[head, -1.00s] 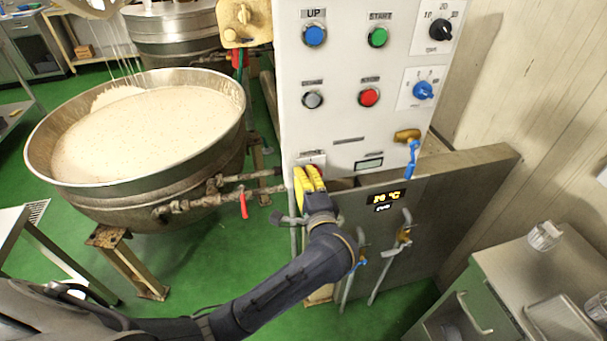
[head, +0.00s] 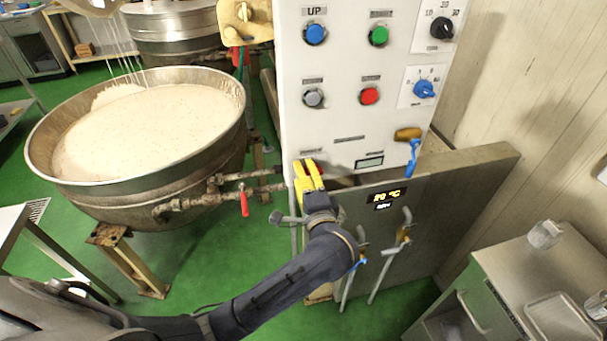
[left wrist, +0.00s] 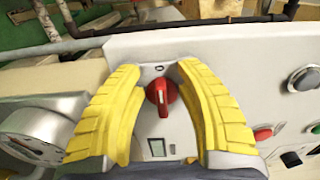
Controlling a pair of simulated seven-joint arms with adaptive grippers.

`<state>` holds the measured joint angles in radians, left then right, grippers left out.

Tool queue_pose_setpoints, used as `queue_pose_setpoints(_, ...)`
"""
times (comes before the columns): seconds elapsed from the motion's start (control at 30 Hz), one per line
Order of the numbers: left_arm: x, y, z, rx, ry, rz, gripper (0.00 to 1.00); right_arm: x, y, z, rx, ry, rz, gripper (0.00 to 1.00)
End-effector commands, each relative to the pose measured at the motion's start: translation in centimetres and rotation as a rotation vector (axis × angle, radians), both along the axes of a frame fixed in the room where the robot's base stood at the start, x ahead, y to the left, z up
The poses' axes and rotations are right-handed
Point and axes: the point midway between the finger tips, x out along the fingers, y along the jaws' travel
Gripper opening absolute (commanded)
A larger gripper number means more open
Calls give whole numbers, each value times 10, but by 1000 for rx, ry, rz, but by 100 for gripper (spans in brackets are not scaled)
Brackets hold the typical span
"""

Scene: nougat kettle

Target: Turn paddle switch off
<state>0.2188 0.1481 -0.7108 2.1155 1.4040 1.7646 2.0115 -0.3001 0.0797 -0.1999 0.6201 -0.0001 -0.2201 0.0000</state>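The paddle switch is a red knob (left wrist: 162,92) on a small light plate low on the white control panel (head: 350,120). In the left wrist view its grip stands roughly upright in the picture. My left gripper (head: 308,168) is at the panel's lower left corner and mostly hides the switch in the head view. In the left wrist view the gripper's yellow fingers (left wrist: 158,68) are spread, one on each side of the red knob, with a visible gap to both. My right gripper is not in view.
The panel carries a blue button (head: 314,34), a red button (head: 370,96) and a blue dial (head: 424,89). A large kettle (head: 238,125) of pale mass stands left, with a red-handled valve (head: 244,202) near my arm. Pipes and valve handles (head: 403,237) are below right.

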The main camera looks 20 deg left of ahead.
Motion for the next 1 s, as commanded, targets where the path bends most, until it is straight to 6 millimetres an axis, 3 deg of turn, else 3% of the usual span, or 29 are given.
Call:
queue_pose_setpoints(0.37,-12,-8,-1,-2,1,-2,34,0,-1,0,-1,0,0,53)
queue_pose_setpoints(0.8,-73,-49,-1,-4,2,-2,34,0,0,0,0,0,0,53)
queue_pose_setpoints(1.0,-92,-60,-1,-1,2,-1,34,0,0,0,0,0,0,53)
